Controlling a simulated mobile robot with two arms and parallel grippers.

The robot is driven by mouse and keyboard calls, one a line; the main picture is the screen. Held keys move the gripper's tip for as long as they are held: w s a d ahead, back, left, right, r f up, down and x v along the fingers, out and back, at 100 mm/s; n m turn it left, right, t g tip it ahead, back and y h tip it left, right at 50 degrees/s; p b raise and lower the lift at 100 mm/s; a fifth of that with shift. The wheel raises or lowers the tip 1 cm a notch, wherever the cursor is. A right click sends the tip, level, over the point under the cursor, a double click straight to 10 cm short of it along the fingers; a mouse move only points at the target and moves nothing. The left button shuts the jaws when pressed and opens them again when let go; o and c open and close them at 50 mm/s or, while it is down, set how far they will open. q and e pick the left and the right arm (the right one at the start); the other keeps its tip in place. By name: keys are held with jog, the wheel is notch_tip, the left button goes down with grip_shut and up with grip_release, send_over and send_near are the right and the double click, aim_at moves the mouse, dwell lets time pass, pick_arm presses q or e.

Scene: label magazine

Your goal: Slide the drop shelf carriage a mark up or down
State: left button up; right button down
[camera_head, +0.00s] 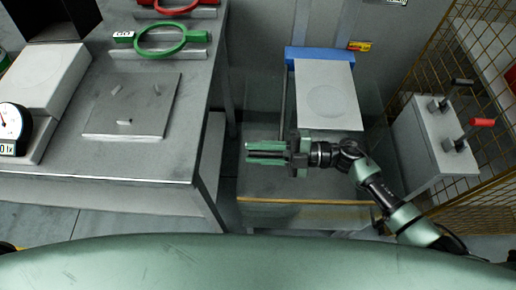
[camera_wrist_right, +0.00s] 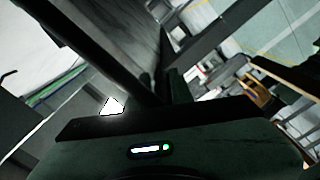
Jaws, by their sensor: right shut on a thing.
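What looks like the drop shelf carriage is a pale plate (camera_head: 326,92) with a faint round mark and a blue bar (camera_head: 320,55) along its far edge. A thin upright post runs down its left side. My right gripper (camera_head: 264,153) is just below and left of the plate in the head view, its green fingers pointing left. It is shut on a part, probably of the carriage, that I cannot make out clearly. In the right wrist view a long dark bar (camera_wrist_right: 105,45) slants down towards the fingers. My left gripper is not in view.
A grey bench (camera_head: 90,170) on the left carries a square plate (camera_head: 131,105), a dial gauge (camera_head: 12,125), and green (camera_head: 160,40) and red ring tools. A grey box with red and black levers (camera_head: 440,145) stands at right before a yellow mesh fence (camera_head: 440,55).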

jog(key=shift+s+f, duration=0.15)
jog(key=c, duration=1.4)
grip_release()
jog(key=shift+o, duration=0.2)
jog(key=shift+d, duration=0.4)
jog(key=d+b, duration=0.1)
jog(key=d, duration=0.6)
jog(key=shift+b, duration=0.3)
